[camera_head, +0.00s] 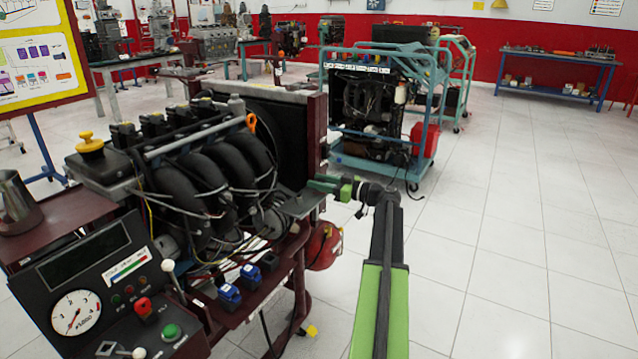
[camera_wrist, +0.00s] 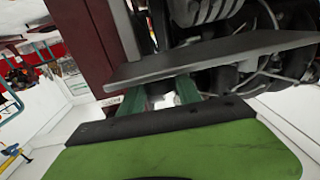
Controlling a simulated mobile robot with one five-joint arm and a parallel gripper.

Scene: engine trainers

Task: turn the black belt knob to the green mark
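My gripper (camera_head: 322,185) reaches from the right to the engine trainer (camera_head: 200,170), beside its front right corner and the end of a flat grey plate (camera_head: 300,203). In the wrist view my gripper's two dark green fingers (camera_wrist: 158,95) stand apart under the edge of the grey plate (camera_wrist: 200,58). A small pale shape shows between them; I cannot tell what it is or whether they touch anything. The fingertips are partly hidden behind the plate. I cannot make out the black belt knob or its green mark in either view.
A control panel (camera_head: 90,258) with a gauge, a red switch and a green button (camera_head: 171,332) stands at the lower left. A red tank (camera_head: 323,246) hangs below my gripper. Another engine on a teal frame (camera_head: 418,150) stands behind. The tiled floor at right is clear.

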